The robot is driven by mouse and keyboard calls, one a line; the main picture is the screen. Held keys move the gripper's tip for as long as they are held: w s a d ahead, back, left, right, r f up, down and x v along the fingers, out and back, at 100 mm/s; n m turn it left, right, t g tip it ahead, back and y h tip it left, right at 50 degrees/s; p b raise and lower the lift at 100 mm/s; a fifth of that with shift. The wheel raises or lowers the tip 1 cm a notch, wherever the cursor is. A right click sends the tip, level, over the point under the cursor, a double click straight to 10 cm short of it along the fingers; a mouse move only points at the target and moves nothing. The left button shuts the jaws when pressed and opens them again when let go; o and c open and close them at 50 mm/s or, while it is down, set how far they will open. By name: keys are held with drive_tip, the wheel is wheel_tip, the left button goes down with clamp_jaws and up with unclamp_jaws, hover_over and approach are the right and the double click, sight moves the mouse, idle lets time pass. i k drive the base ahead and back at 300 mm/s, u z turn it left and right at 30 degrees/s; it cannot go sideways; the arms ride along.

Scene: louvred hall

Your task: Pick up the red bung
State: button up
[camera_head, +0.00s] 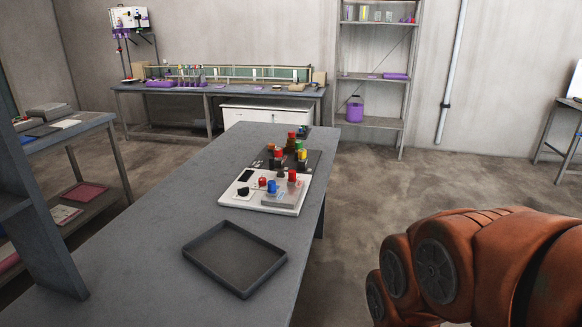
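Several small red-topped pieces stand on the grey table; they are too small to tell which one is the red bung. One red piece (292,175) is at the right of a white board (240,200), on or beside a grey block. A smaller red piece (262,182) is left of a blue piece (272,187) on the same board. More red tops show behind, on a dark board (313,160), among orange, green and yellow ones. My gripper is out of view; only my orange arm shows at the lower right, apart from the table.
An empty dark tray (236,290) lies nearer on the grey table (150,270). A grey upright and side shelf (60,235) stand at left. A long workbench (170,90) and a metal rack (375,77) are along the back wall. The floor right of the table is clear.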

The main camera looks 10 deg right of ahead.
sight(292, 173)
drive_tip(key=i, duration=0.2)
drive_tip(key=k, duration=0.5)
drive_tip(key=z, duration=1.8)
drive_tip(key=i, duration=1.8)
drive_tip(key=u, duration=4.05)
